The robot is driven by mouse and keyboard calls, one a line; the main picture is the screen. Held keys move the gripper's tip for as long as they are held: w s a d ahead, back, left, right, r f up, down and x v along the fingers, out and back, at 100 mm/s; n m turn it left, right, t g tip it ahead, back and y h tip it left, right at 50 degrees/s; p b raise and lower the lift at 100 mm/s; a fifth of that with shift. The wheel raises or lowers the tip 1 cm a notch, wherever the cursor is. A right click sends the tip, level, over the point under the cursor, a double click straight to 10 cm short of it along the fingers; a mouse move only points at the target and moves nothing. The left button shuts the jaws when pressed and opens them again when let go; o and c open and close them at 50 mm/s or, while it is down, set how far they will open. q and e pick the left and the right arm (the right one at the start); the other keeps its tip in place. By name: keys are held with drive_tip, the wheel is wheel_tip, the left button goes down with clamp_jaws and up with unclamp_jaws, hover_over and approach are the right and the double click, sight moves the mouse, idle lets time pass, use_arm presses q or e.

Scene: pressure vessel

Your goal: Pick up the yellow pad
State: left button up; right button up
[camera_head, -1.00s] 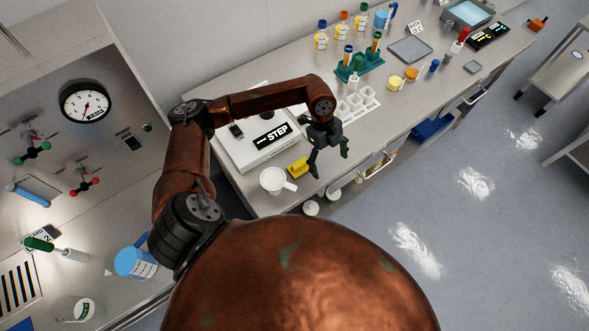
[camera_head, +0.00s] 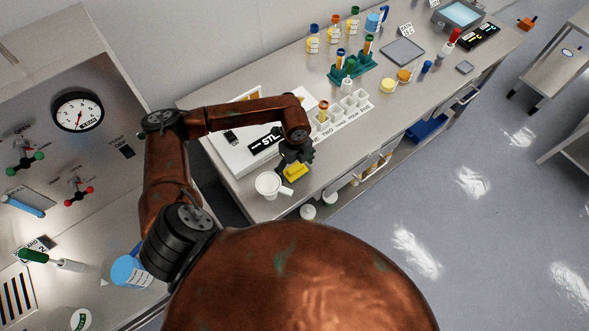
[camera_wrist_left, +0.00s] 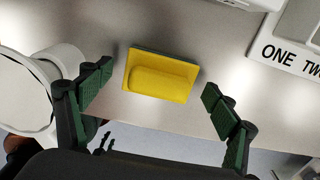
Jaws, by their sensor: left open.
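The yellow pad (camera_head: 295,171) lies on the bench near its front edge, partly under my left gripper in the head view. In the left wrist view the yellow pad (camera_wrist_left: 161,76) shows whole, a flat block with a raised bar on top. My left gripper (camera_head: 293,160) is above it. In the wrist view its two green-padded fingers (camera_wrist_left: 158,98) are spread apart, one on each side of the pad and clear of it. Nothing is held. My right gripper is not seen.
A white mug (camera_head: 270,186) stands close left of the pad, beside one finger in the wrist view. A white holder labelled ONE TWO (camera_head: 345,118) is to the right. The bench's front edge is close.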

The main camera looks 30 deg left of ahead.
use_arm(q)
drive_tip(key=shift+f, duration=0.15)
drive_tip(key=shift+c, duration=0.4)
drive_tip(key=c, duration=1.2)
drive_tip(key=shift+o, duration=0.2)
